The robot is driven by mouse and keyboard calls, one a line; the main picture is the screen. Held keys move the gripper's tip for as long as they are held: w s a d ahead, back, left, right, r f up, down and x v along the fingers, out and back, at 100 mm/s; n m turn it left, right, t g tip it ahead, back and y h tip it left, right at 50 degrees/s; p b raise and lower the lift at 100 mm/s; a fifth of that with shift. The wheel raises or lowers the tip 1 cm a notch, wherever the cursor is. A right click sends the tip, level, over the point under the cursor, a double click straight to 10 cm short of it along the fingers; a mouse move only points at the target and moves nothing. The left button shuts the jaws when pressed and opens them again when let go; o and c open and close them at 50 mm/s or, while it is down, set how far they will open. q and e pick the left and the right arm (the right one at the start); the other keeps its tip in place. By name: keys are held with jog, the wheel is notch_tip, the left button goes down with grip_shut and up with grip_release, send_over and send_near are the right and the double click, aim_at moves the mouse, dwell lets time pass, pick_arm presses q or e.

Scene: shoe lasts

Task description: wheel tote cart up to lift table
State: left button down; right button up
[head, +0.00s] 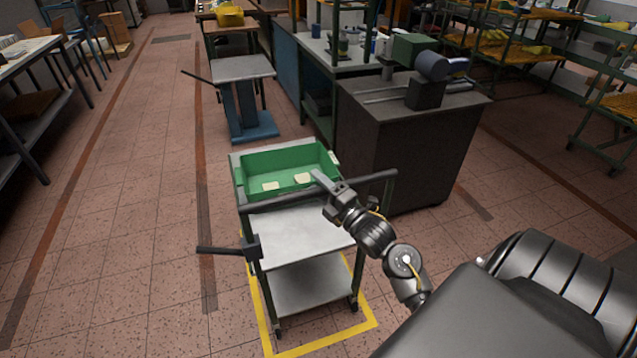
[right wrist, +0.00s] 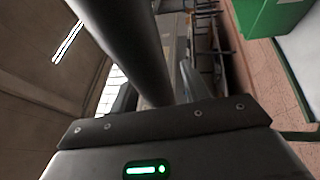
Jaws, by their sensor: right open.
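The tote cart (head: 300,230) has grey shelves, green posts and a dark handle bar (head: 378,177) across its near side. A green tote (head: 262,160) with pale pieces inside sits on its top shelf. The lift table (head: 243,68), with a grey top and blue base, stands beyond the cart, with floor between them. My right gripper (head: 318,180) is at the handle bar. In the right wrist view the bar (right wrist: 130,45) runs between its open fingers (right wrist: 155,95); I cannot tell whether they touch it. My left gripper is not in view.
A yellow floor outline (head: 324,341) surrounds the cart's near end. A dark cabinet (head: 400,150) stands close on the right. Open tiled floor (head: 130,200) lies to the left.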

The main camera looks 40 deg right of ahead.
grip_shut()
jog(key=shift+w, duration=0.1)
dwell(0.3)
